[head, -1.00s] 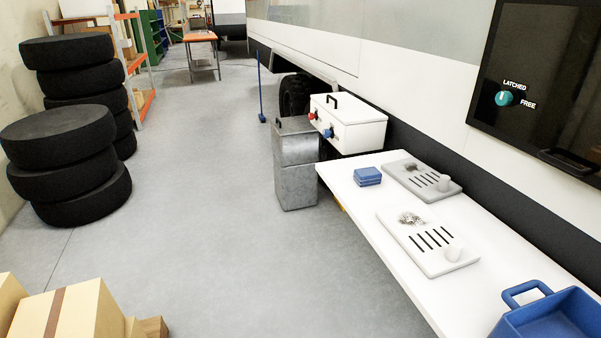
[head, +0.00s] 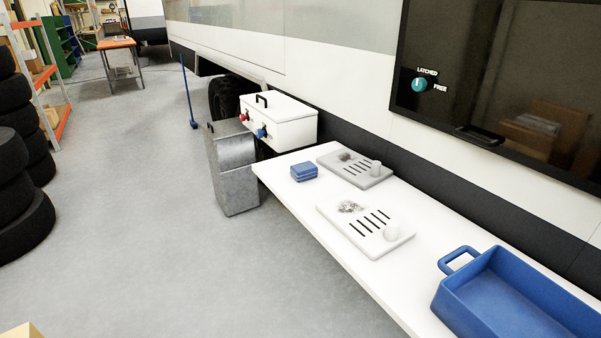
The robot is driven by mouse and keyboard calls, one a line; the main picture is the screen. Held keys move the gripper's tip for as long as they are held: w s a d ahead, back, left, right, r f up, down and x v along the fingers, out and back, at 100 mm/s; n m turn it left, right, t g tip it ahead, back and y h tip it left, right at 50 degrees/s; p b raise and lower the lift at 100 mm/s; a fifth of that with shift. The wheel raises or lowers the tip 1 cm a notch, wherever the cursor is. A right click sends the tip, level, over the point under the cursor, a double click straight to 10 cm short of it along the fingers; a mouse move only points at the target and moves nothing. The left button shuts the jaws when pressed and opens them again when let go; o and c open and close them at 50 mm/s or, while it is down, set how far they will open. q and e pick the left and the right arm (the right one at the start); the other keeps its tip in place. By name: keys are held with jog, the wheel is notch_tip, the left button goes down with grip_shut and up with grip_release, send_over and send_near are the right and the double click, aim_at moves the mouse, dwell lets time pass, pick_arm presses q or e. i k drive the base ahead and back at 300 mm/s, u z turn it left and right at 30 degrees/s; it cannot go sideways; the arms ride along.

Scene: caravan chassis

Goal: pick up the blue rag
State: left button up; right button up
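The blue rag (head: 304,171) is a small folded stack lying on the white bench (head: 285,200), near its far left end. It sits just left of the grey slotted plate (head: 372,178). Nothing covers it. Neither of my grippers shows in the head view.
A white slotted plate (head: 345,230) lies nearer on the bench, and a blue tray (head: 447,300) with a handle stands at the near right. A metal bin (head: 232,175) and a white box (head: 285,128) stand beyond the bench. Stacked tyres (head: 22,215) are at the left. The floor between is clear.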

aim_at(306, 170)
jog(key=u, duration=1.1)
jog(key=i, duration=0.8)
jog(key=z, duration=0.6)
